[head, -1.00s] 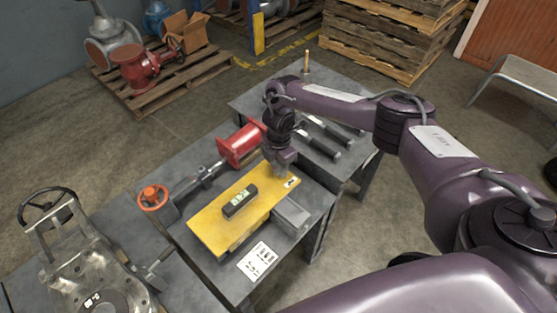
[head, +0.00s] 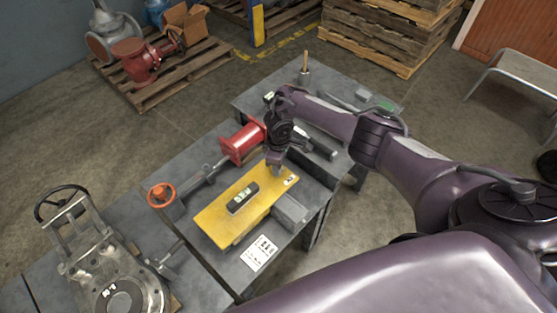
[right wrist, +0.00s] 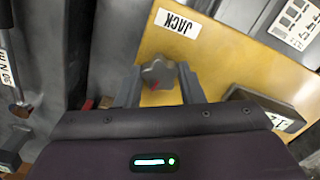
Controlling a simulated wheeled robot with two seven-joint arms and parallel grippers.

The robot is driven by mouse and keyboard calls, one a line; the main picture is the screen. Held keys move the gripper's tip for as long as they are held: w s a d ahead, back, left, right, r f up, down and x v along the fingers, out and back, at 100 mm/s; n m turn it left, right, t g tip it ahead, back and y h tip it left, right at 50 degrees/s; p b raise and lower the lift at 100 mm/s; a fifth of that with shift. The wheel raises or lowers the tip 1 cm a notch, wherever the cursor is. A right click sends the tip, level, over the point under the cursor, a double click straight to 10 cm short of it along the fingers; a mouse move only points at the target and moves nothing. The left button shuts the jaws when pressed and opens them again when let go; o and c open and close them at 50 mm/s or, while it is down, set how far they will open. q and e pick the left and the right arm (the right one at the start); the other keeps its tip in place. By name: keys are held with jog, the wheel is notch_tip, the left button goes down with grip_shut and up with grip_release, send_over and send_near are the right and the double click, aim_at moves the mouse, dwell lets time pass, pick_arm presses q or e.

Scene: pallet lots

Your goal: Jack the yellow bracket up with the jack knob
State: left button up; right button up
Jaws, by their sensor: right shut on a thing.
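The yellow bracket (head: 218,222) is a flat plate on the grey bench, with a dark spirit level (head: 243,198) lying on it. In the right wrist view the bracket (right wrist: 215,58) carries a white JACK label (right wrist: 177,23). Beside the label is the dark, lobed jack knob (right wrist: 158,72) with a red mark. My right gripper (head: 275,172) points down at the bracket's far right end. In the right wrist view its fingers (right wrist: 160,84) are shut on the knob, one on each side. The knob is hidden in the head view. My left gripper is not in view.
A red flanged piece (head: 242,143) and an orange handwheel (head: 161,194) lie left of the bracket. A grey block (head: 290,211) and a white card (head: 259,253) are on its right. A large metal valve (head: 110,275) stands at the lower left.

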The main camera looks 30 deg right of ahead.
jog(key=m+p, duration=0.3)
jog(key=m, duration=0.2)
jog(key=shift+r+m, duration=0.15)
jog(key=shift+m, duration=0.15)
jog(key=m+p, duration=0.2)
jog(key=m, duration=0.3)
jog(key=shift+m+p, duration=0.3)
jog(key=shift+p, duration=0.05)
jog(key=m+p, duration=0.2)
jog(key=m, duration=0.3)
jog(key=shift+a, duration=0.1)
jog(key=m+p, duration=0.1)
jog(key=m, duration=0.4)
jog(key=shift+w+m, duration=0.1)
jog(key=shift+m, duration=0.3)
jog(key=m, duration=0.3)
jog(key=shift+m, duration=0.3)
jog(key=m, duration=0.3)
jog(key=shift+m, duration=0.3)
jog(key=m+b, duration=0.2)
jog(key=m, duration=0.2)
jog(key=shift+f, duration=0.2)
jog(key=shift+m+b, duration=0.7)
jog(key=shift+m, duration=0.9)
